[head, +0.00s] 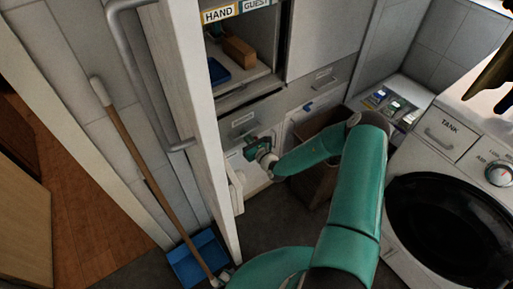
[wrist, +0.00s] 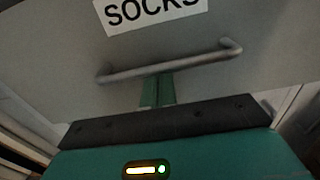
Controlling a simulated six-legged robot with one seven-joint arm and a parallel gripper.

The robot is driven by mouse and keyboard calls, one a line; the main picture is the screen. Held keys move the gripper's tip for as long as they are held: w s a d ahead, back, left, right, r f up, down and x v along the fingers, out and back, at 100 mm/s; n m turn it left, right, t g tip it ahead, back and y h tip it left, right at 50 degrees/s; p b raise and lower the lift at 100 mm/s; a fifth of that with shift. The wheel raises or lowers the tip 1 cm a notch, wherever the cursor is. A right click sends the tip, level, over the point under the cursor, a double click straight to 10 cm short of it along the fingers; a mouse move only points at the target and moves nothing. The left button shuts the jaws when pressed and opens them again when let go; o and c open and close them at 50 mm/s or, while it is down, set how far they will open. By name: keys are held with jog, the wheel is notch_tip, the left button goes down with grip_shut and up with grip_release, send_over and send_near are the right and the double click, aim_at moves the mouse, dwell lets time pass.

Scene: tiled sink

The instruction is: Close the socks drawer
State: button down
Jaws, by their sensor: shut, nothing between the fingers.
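The socks drawer front (wrist: 60,65) fills the upper wrist view, grey, with a white label reading SOCKS (wrist: 150,12) and a metal bar handle (wrist: 170,64) below it. My gripper (wrist: 157,90) is shut and empty, its two green fingers together, pointing at the drawer front just below the middle of the handle. Whether the fingertips touch the front or the handle I cannot tell. In the head view my gripper (head: 257,149) is low at the cabinet, beside the tall white door edge. How far the drawer stands out is unclear there.
The tall white door (head: 190,80) stands open close to the left of my gripper. A broom (head: 140,155) and blue dustpan (head: 197,258) are at the left. Shelves with HAND and GUEST labels (head: 237,12) are above.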

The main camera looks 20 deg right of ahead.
aim_at(240, 130)
jog(key=x, duration=0.3)
jog(key=shift+w+a, duration=0.1)
jog(key=shift+w, duration=0.1)
jog(key=shift+w+a+r, duration=0.1)
jog(key=shift+w+r, duration=0.05)
jog(key=shift+w, duration=0.15)
jog(key=shift+w+a, duration=0.1)
jog(key=shift+s, duration=0.4)
jog(key=v, duration=1.3)
jog(key=shift+s+d, duration=0.3)
jog(key=shift+d, duration=0.05)
jog(key=shift+s, duration=0.1)
